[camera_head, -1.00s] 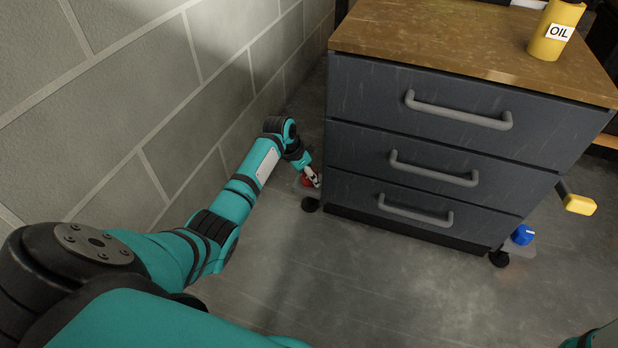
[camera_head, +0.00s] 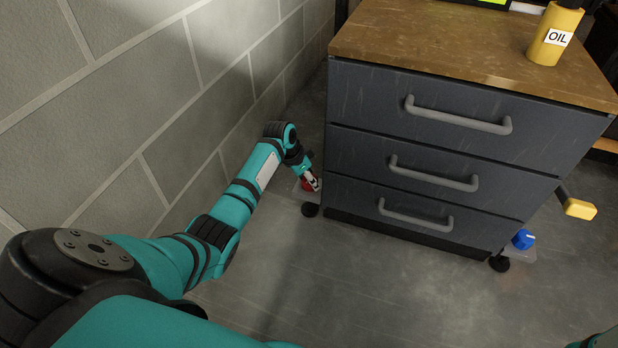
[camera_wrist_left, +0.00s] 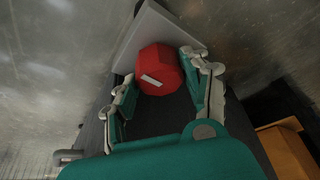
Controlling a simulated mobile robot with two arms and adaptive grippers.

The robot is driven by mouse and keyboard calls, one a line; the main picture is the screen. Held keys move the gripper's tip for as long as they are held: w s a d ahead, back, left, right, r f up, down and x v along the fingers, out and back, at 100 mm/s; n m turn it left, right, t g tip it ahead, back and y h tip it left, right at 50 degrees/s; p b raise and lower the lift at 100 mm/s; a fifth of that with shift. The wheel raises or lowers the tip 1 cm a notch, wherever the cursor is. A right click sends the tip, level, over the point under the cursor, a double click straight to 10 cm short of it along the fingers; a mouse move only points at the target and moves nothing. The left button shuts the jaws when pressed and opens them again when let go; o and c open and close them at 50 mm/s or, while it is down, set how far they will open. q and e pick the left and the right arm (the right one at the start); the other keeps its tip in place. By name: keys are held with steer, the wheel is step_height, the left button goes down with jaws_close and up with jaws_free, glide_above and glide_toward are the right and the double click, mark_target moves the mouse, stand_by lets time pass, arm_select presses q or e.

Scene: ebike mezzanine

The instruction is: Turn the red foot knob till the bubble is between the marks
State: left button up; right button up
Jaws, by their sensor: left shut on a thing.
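The red foot knob (camera_head: 307,186) is low by the floor at the cabinet's left front corner, partly hidden by my gripper. In the left wrist view the faceted red knob (camera_wrist_left: 160,66) bears a short white mark. My left gripper (camera_head: 313,180) reaches down to it; in the wrist view its two fingers (camera_wrist_left: 160,88) lie on either side of the knob, shut on it. A bright yellow-green strip (camera_head: 490,1) in a dark body shows at the top edge, cut off. I cannot see a bubble or marks there. My right gripper is out of view.
The grey three-drawer cabinet (camera_head: 430,150) has a wooden top with a yellow oil bottle (camera_head: 553,37). A blue knob (camera_head: 523,239) is at its right front foot, below a yellow-ended lever (camera_head: 580,208). A block wall (camera_head: 140,100) runs close along my left arm. The front floor is clear.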

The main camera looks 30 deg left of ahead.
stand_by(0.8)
arm_select(q)
steer(key=o, duration=0.9)
steer(key=v, duration=1.2)
steer(key=shift+o, duration=0.4)
